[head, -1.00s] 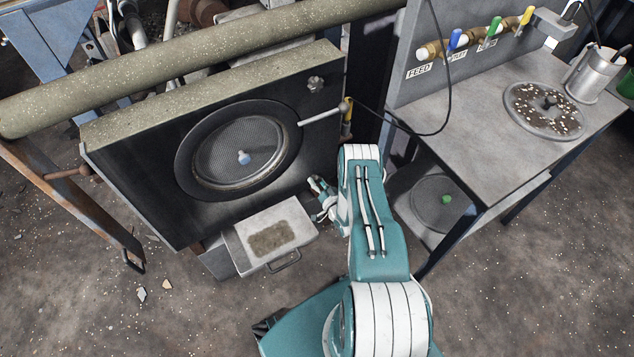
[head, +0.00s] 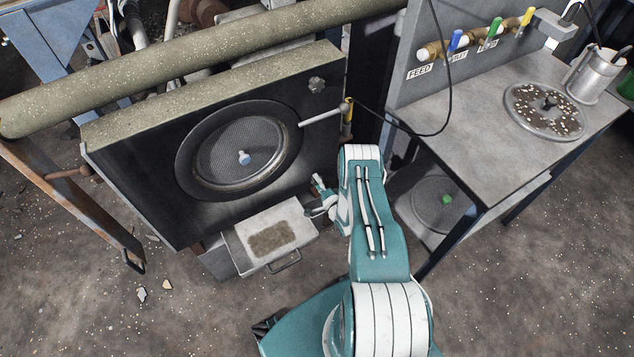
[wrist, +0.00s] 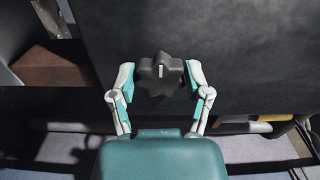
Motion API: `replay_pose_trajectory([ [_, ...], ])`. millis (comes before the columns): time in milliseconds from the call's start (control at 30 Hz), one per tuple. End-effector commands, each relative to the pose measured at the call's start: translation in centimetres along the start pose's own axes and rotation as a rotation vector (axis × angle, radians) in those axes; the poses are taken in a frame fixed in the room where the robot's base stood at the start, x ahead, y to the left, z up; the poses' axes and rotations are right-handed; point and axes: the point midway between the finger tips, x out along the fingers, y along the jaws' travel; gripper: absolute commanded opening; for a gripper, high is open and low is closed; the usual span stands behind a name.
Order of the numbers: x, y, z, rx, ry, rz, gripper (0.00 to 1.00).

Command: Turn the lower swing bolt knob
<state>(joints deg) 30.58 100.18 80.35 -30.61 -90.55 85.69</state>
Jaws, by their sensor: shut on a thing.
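The lower swing bolt knob (wrist: 160,74) is dark and lobed, with a pale mark on its face, in the wrist view. My gripper (wrist: 160,80) has one finger on each side of it and is shut on it. In the head view my gripper (head: 318,190) is at the lower right of the dark front panel (head: 190,222), and I cannot make out the lower knob there. The upper swing bolt knob (head: 317,84) is at the panel's upper right corner, clear of my gripper.
A round mesh screen (head: 240,152) is set in the panel. A tray of grit (head: 240,256) with a handle stands just left of my gripper. A grey bench (head: 480,140) with valves is on the right, and a pale lever (head: 322,117) sticks out above.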

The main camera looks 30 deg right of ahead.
Motion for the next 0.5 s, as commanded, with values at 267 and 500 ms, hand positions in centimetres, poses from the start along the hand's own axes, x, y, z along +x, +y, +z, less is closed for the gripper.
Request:
replay_pose_trajectory([
  [267,-0.06,0.12,-0.18,0.075,0.006,0.004,0.15],
  [500,-0.12,0.18,-0.11,0.088,0.005,0.006,0.15],
])
